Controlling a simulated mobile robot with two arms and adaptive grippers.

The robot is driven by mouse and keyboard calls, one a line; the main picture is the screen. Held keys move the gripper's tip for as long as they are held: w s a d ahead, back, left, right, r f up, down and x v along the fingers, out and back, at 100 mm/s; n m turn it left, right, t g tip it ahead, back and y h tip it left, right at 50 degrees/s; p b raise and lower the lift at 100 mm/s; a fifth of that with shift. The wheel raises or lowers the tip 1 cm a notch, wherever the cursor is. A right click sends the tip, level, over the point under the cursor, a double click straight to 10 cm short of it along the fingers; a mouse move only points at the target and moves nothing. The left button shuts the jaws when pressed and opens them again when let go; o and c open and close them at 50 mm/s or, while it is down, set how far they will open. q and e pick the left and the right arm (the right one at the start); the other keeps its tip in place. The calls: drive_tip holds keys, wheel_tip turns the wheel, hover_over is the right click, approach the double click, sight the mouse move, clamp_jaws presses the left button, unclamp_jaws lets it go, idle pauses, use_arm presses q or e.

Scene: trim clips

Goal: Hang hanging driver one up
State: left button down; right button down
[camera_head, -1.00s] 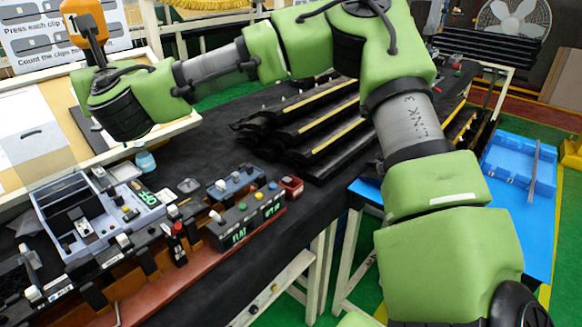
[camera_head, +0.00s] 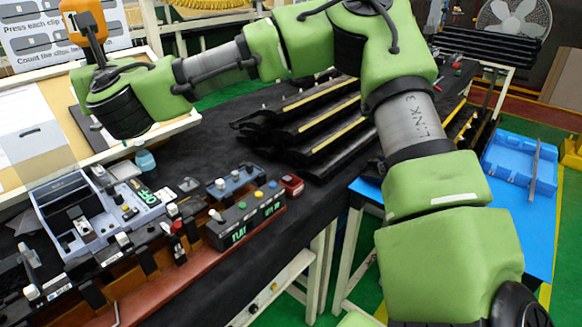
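My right arm comes in from the lower right, bends over the bench and reaches the upper left. At its far end an orange part (camera_head: 86,22) with dark pieces runs up to the top edge of the head view. I cannot tell whether it is part of my arm or a held tool. No gripper fingers show at that end. My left gripper is not in view. I cannot make out a hanging driver for certain. A small red-and-black item (camera_head: 177,243) stands among the fixtures at the lower left, and I cannot tell what it is.
A black-topped bench (camera_head: 226,133) crosses the view, with stacked black trim strips (camera_head: 318,122) on it. A grey tray (camera_head: 72,212) and a black button box (camera_head: 243,216) stand at the lower left. A blue tray (camera_head: 512,165) lies on the right. My arm covers much of the centre right.

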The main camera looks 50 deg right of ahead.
drive_tip(key=c, duration=0.7)
unclamp_jaws()
drive_tip(key=shift+f, duration=0.1)
drive_tip(key=shift+s+a+r, duration=0.1)
drive_tip(key=shift+s+r, duration=0.05)
drive_tip(key=shift+s, duration=0.3)
drive_tip(key=shift+s+a+r, duration=0.1)
drive_tip(key=shift+s+r, duration=0.05)
drive_tip(key=shift+s, duration=0.25)
drive_tip(key=s+a+r+b, duration=0.1)
drive_tip(key=s+b, duration=0.1)
drive_tip(key=s, duration=0.6)
drive_tip(key=shift+a+r, duration=0.15)
drive_tip(key=shift+r, duration=0.15)
idle(0.5)
drive_tip(key=shift+s, duration=0.1)
